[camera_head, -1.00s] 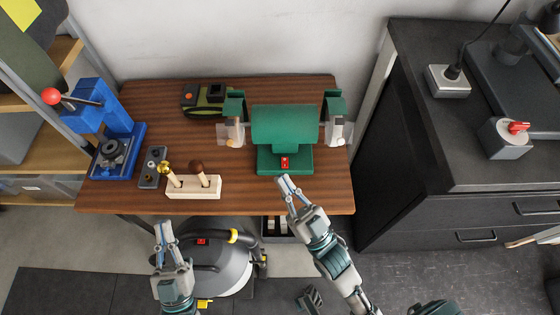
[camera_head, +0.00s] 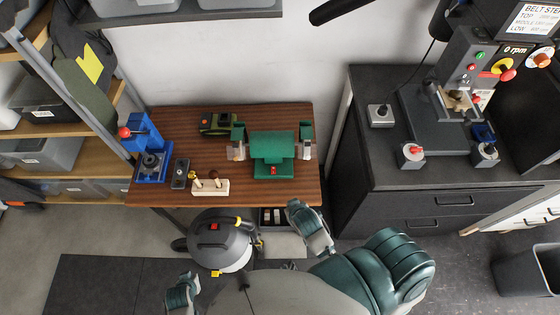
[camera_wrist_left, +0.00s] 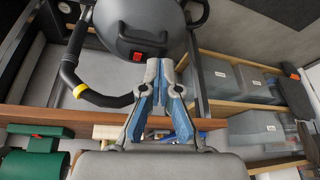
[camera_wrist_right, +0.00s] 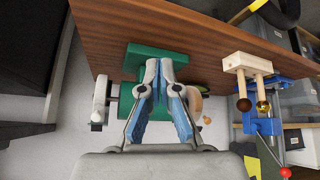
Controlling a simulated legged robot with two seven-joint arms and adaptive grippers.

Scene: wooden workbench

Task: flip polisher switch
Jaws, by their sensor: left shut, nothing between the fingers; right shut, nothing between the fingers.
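The green polisher (camera_head: 272,146) stands on the wooden bench with a red switch (camera_head: 273,171) on the front of its base. The polisher (camera_wrist_right: 135,62) also shows behind the fingers in the right wrist view. My right gripper (camera_wrist_right: 158,68) is shut and empty, pointing toward the polisher; I cannot tell whether it touches it. The switch is not clear there. My left gripper (camera_wrist_left: 158,72) is shut and empty, in front of the bench and facing the vacuum cleaner. The polisher's green body (camera_wrist_left: 36,165) shows at the lower left of the left wrist view.
A wooden block with two handles (camera_head: 210,187), a blue press (camera_head: 150,158) and a green-black tool (camera_head: 218,123) share the bench. A vacuum cleaner (camera_head: 220,240) stands below its front edge. A dark cabinet (camera_head: 440,200) is at the right.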

